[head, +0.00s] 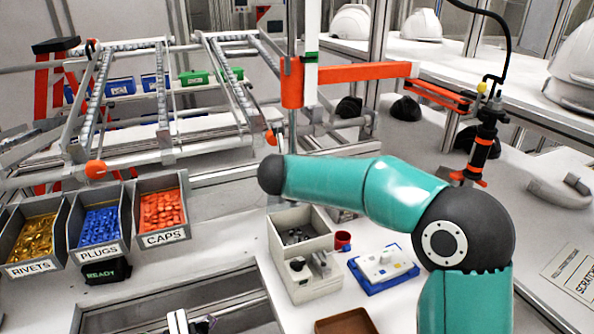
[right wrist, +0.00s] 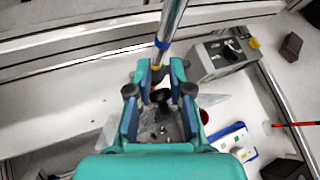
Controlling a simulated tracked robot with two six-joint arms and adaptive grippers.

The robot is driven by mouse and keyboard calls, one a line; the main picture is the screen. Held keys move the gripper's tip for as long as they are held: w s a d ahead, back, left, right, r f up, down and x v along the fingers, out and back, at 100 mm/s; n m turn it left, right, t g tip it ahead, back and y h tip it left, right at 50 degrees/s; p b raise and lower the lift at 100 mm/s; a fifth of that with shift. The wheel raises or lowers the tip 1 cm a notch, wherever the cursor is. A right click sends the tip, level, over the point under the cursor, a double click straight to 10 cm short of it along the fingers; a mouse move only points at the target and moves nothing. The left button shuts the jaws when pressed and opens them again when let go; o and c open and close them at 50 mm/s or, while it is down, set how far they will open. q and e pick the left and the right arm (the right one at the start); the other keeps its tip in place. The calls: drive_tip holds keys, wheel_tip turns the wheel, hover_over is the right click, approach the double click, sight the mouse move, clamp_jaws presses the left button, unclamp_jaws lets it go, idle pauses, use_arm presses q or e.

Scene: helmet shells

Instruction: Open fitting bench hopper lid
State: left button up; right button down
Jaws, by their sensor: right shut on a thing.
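The pale hopper (head: 330,243) stands on the bench in the head view, with loose dark parts visible in its rear compartment. In the right wrist view, clear panel-like pieces (right wrist: 216,108) show beside the fingers, and I cannot tell how far the lid is raised. My right gripper (right wrist: 160,92) is shut on a small dark knob (right wrist: 160,97) above the dark small parts. In the head view my right arm reaches in from the right above the hopper, and its gripper is hidden there. My left gripper is in neither view.
A red cup (head: 343,240) and a blue tray (head: 385,285) stand right of the hopper. Bins of rivets (head: 33,237), plugs (head: 99,230) and caps (head: 161,210) stand left. A brown tray (head: 345,321) lies in front. An orange boom (head: 360,72) hangs above.

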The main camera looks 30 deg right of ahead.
drive_tip(key=shift+a+f, duration=0.25)
drive_tip(key=shift+f, duration=0.35)
drive_tip(key=c, duration=1.2)
unclamp_jaws()
drive_tip(key=shift+o, duration=0.7)
drive_tip(key=shift+w+d, duration=0.1)
drive_tip(key=shift+w, duration=0.25)
drive_tip(key=shift+s+r, duration=0.2)
drive_tip(key=shift+r, duration=0.05)
drive_tip(key=v, duration=1.1)
drive_tip(key=shift+a, duration=0.25)
drive_tip(key=shift+c, duration=0.3)
